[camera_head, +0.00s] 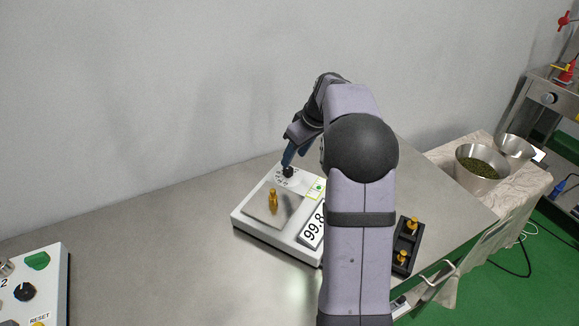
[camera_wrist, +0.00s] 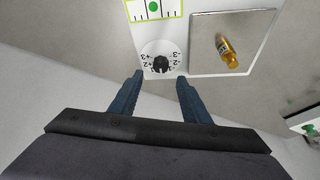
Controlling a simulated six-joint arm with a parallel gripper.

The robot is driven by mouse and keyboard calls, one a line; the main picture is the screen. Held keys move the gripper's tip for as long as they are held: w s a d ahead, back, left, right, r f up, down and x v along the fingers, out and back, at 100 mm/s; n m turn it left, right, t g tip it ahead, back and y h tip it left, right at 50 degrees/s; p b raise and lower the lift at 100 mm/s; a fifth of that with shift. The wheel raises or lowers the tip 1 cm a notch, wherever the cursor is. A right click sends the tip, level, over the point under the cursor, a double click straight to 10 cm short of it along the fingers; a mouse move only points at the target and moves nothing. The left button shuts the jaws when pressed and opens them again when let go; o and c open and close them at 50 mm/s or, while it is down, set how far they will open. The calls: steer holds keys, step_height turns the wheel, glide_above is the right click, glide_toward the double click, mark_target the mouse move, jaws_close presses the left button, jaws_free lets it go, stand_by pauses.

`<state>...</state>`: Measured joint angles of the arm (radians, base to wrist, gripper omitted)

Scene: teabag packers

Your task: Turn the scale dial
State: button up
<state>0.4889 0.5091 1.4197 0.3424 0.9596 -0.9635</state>
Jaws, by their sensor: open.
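The white scale (camera_head: 246,232) stands on the metal table. Its black dial (camera_head: 288,172) is on the far side of its top, and it also shows in the wrist view as a black knob (camera_wrist: 161,64) on a round white plate with numbers around it. A brass weight (camera_head: 273,199) stands on the scale's pan (camera_head: 258,212). A display card reads 99.8 (camera_head: 314,226), partly hidden by my arm. My gripper (camera_wrist: 159,76) is open, its two blue fingers apart on either side of the dial in the wrist view. I cannot tell whether a finger touches it.
A black holder (camera_head: 409,240) with brass weights sits right of my arm. A white box with a green button and black knob (camera_head: 25,291) is at the front left. Metal bowls (camera_head: 478,168) stand on a cloth-covered table at right. The table's left middle is clear.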

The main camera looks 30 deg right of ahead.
mark_target(290, 169)
steer(key=shift+p+x, duration=0.45)
steer(key=shift+x, duration=2.75)
steer(key=shift+s, duration=0.1)
steer(key=c, duration=1)
